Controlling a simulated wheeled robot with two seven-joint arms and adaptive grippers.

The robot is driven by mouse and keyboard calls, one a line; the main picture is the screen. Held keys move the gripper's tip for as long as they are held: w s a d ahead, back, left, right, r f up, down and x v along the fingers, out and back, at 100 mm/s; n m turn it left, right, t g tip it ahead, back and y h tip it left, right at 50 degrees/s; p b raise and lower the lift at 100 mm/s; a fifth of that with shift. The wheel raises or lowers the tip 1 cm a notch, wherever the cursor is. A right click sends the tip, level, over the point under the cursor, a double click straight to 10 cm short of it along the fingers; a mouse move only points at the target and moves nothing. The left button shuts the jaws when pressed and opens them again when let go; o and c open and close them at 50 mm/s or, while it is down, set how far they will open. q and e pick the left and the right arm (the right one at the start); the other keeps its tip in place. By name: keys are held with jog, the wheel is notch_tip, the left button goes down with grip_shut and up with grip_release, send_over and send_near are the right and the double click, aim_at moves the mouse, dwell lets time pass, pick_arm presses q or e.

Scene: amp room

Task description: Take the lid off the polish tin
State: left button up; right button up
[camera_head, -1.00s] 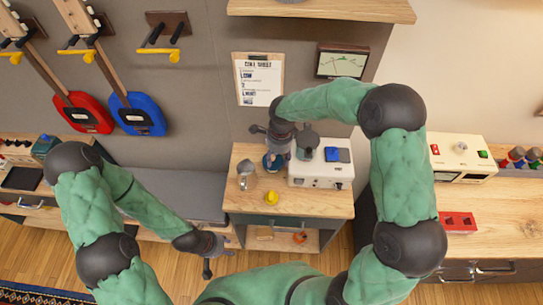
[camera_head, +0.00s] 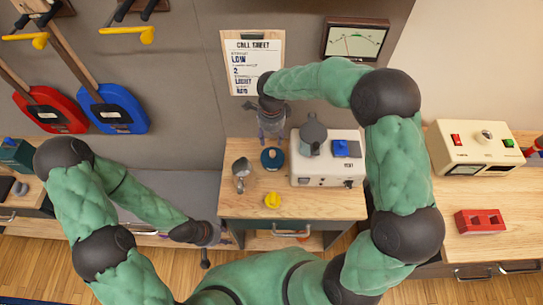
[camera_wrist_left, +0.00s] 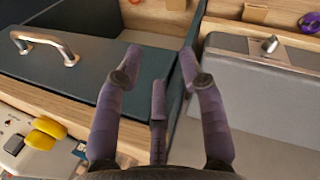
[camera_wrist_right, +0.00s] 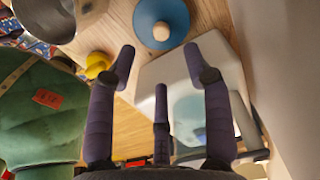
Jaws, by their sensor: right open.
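The polish tin appears to be the round, dark blue tin (camera_head: 272,159) on the small wooden bench. In the right wrist view its blue round top (camera_wrist_right: 161,22) has a pale wooden knob in the middle. The lid looks to be on it; I cannot see a separate lid lying nearby. My right gripper (camera_head: 272,136) is open and empty, just behind and above the tin, apart from it. My left gripper (camera_head: 212,246) is open and empty, low beside the bench's front left corner; its spread fingers show in the left wrist view (camera_wrist_left: 155,62).
A white appliance (camera_head: 325,172) with a grey pot (camera_head: 313,133) on it stands right of the tin. A metal jug (camera_head: 241,172) is at the left, and a yellow piece (camera_head: 272,200) is in front. The bench's front right (camera_head: 325,206) is clear.

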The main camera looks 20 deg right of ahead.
aim_at(273, 152)
jog(key=f, duration=0.5)
jog(key=f+b, duration=0.1)
jog(key=f, duration=0.4)
jog(key=shift+d+f, duration=0.2)
jog(key=shift+f, duration=0.1)
grip_shut()
